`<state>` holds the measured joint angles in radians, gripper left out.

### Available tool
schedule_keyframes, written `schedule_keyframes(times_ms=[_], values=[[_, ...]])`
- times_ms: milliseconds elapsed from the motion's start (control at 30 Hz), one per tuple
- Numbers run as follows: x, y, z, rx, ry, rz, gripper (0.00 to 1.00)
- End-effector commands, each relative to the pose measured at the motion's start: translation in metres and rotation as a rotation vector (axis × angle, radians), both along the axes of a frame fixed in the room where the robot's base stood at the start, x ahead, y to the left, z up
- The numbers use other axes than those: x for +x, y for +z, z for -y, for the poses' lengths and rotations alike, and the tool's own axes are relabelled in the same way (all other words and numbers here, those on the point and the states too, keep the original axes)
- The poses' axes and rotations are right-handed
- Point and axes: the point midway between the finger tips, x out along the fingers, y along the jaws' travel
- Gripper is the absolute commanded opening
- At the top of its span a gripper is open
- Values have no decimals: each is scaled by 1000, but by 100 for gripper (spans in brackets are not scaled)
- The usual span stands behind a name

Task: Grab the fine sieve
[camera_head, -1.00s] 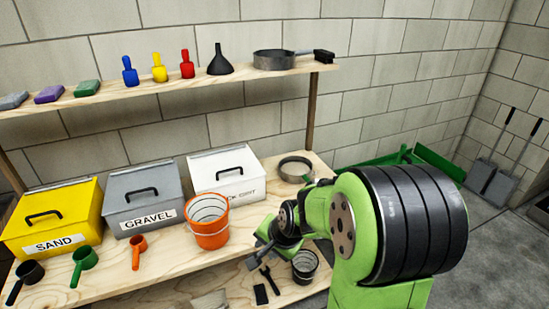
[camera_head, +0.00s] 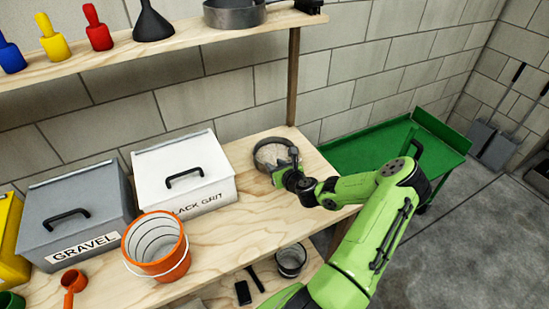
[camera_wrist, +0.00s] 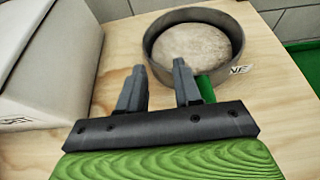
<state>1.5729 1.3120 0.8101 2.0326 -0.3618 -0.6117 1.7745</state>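The fine sieve (camera_head: 271,154) is a round grey ring with a pale mesh, lying at the right end of the wooden bench top. In the wrist view the sieve (camera_wrist: 232,62) has a white label partly reading "NE" and a short green handle (camera_wrist: 206,88) pointing toward my gripper. My gripper (camera_wrist: 159,74) has its two dark fingers apart with nothing between them. The handle lies just right of the right finger, partly hidden by it, not between the fingers. In the head view my gripper (camera_head: 286,172) is at the sieve's near side and covers the handle.
A white black-grit box (camera_head: 182,178) stands left of the sieve, beside a grey gravel box (camera_head: 75,215) and an orange bucket (camera_head: 155,245). The upper shelf (camera_head: 110,62) holds a grey pan (camera_head: 235,13). A green cart (camera_head: 372,150) stands right of the bench.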

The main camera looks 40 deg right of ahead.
Motion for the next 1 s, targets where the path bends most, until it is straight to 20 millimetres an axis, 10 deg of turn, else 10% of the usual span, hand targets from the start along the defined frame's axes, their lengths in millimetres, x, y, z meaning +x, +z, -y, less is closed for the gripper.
schedule_keyframes(times_ms=[533, 833, 1000], values=[[91, -39, 22, -3, 3, -2, 34], [101, -41, 26, -3, 4, -4, 34], [101, -41, 26, -4, 4, -4, 9]])
